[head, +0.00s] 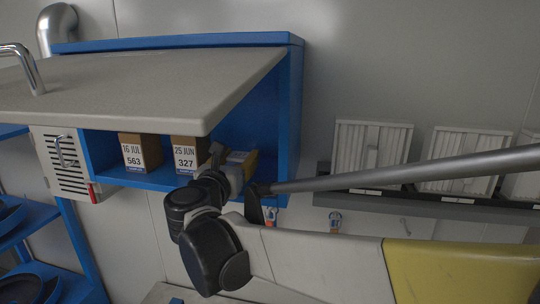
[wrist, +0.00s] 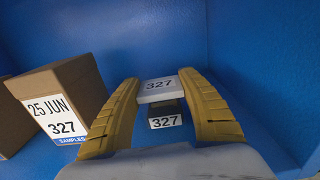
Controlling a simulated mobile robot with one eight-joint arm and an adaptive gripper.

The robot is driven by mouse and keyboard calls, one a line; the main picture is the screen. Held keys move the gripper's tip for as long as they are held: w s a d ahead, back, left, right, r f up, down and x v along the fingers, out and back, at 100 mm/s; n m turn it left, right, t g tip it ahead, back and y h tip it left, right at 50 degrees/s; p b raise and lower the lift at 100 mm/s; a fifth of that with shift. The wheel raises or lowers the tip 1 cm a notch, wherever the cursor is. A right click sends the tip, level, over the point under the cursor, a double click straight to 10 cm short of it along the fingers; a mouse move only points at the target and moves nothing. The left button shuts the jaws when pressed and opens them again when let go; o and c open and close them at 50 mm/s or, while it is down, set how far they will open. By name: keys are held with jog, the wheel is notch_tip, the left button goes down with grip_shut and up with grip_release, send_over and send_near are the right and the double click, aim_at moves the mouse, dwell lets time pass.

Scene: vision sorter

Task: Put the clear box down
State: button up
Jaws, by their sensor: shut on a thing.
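The box has a pale top marked 327 and a darker lower part with a white 327 label. Whether its underside touches the shelf is hidden. A brown carton (wrist: 62,102) marked 25 JUN 327 stands left of my fingers, apart from them.
In the head view the 25 JUN 327 carton (head: 187,154) stands beside another carton (head: 140,152) marked 16 JUL 563. White slatted bins (head: 368,146) stand further right.

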jog(key=shift+s, duration=0.1)
jog(key=shift+f, duration=0.15)
jog(key=o, duration=1.1)
jog(key=shift+s+r, duration=0.15)
jog(key=shift+r, duration=0.1)
jog(key=s, duration=0.4)
jog(key=s+a+b, duration=0.1)
jog(key=s, duration=0.6)
jog(key=shift+s+a, duration=0.3)
